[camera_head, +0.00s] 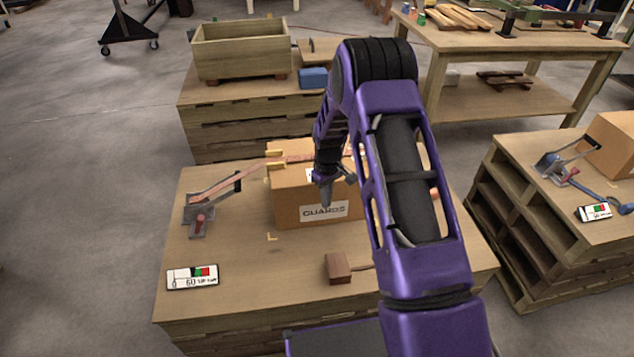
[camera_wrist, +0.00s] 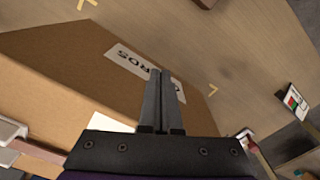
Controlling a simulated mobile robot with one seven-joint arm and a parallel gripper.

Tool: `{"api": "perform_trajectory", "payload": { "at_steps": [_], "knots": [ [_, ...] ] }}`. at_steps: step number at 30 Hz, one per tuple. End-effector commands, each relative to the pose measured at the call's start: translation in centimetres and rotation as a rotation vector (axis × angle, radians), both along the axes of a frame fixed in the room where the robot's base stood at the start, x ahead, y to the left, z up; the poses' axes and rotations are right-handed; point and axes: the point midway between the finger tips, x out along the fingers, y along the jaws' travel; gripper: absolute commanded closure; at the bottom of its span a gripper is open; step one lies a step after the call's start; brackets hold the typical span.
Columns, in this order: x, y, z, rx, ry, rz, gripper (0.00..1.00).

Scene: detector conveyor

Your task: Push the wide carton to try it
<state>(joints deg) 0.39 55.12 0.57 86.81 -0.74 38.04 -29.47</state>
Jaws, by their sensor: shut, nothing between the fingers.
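The wide carton (camera_head: 288,205) stands on the wooden pallet-like bench in front of me, with a "GUARDS" label on its front face. In the wrist view the carton (camera_wrist: 60,65) fills the left and middle, with its label partly behind my fingers. My gripper (camera_head: 327,198) is shut and empty, pointing down at the front of the carton. In the wrist view the two fingers of my gripper (camera_wrist: 159,75) lie together across the label. I cannot tell whether they touch the carton. My arm hides the carton's right part.
A toggle clamp (camera_head: 200,205) stands left of the carton. A small gauge card (camera_head: 192,276) and a brown block with a handle (camera_head: 338,268) lie on the front of the bench (camera_head: 250,290). Another carton (camera_head: 612,140) stands on the right bench. A wooden crate (camera_head: 240,52) sits behind.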

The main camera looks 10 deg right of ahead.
Motion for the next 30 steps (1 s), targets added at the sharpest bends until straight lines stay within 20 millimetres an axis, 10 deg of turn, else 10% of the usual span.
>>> {"api": "perform_trajectory", "payload": {
  "at_steps": [30],
  "knots": [
    [0.98, 0.01, -0.05, 0.0, 0.0, 0.0, 1.0]
  ]
}}
